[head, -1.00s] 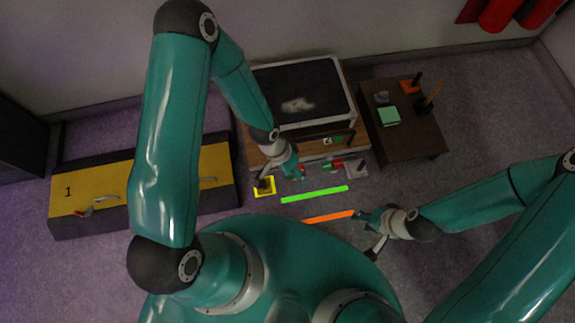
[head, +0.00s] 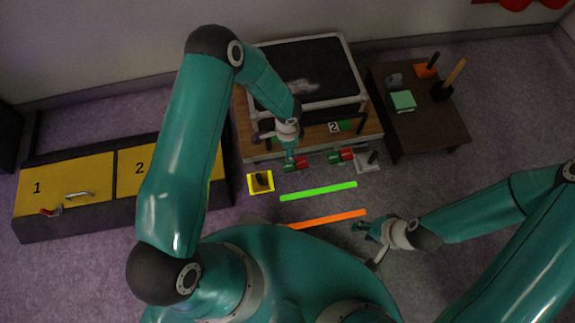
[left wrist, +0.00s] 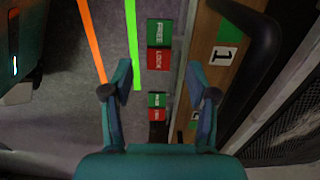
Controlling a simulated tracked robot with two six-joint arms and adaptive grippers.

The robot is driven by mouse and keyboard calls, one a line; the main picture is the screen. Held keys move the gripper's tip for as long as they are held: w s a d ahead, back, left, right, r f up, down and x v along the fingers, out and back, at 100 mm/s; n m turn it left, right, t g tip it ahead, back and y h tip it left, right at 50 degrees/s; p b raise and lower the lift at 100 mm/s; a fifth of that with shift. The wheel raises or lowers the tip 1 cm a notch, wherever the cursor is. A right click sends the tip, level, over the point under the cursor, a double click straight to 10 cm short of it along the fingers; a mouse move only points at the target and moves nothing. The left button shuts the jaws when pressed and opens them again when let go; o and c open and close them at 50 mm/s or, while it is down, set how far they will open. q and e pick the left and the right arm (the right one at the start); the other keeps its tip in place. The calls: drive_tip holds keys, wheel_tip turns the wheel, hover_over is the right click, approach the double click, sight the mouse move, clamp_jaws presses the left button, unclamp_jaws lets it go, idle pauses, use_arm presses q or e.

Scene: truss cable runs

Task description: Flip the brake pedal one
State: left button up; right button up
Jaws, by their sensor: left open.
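Brake pedal one (head: 297,163) is a small red-and-green block at the front edge of the wooden bench. In the left wrist view it (left wrist: 159,45) shows a green FREE half and a red LOCK half, beside a label 1 (left wrist: 224,56). A second such pedal (head: 341,156) sits to its right in the head view; it also shows in the left wrist view (left wrist: 157,107). My left gripper (left wrist: 160,68) is open and empty, its fingers apart over the pedals; its tips (head: 288,158) partly cover pedal one's side in the head view. My right gripper (head: 366,244) looks open and empty, low and away.
The bench (head: 255,150) carries a dark-topped frame (head: 310,75). A yellow-edged pad (head: 260,182) and a grey pad (head: 367,162) flank the pedals. Green (head: 318,191) and orange (head: 330,219) strips lie on the floor. A dark table (head: 425,130) stands right, yellow-topped drawers (head: 65,185) left.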

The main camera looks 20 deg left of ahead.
use_arm(q)
wheel_tip(320, 180, down, 12)
drive_tip(key=b, duration=0.3)
drive_tip(key=shift+f+b, duration=0.25)
drive_tip(key=shift+b, duration=0.1)
drive_tip(key=c, duration=0.9)
drive_tip(key=shift+w+d+y+b, duration=0.1)
drive_tip(key=shift+w+y+b, duration=0.05)
drive_tip(key=shift+y+b, duration=0.3)
drive_tip(key=g+y+b, duration=0.1)
drive_tip(key=y+b, duration=0.1)
drive_tip(key=b, duration=0.1)
drive_tip(key=shift+w+d+g, duration=0.2)
drive_tip(key=shift+d+g, duration=0.05)
drive_tip(key=shift+g, duration=0.15)
drive_tip(key=shift+r+g+y+b, duration=0.3)
drive_tip(key=shift+y+b, duration=0.05)
drive_tip(key=shift+b, duration=0.35)
drive_tip(key=shift+d+r, duration=0.1)
drive_tip(key=shift+r, duration=0.1)
drive_tip(key=o, duration=0.9)
drive_tip(key=shift+s, duration=0.1)
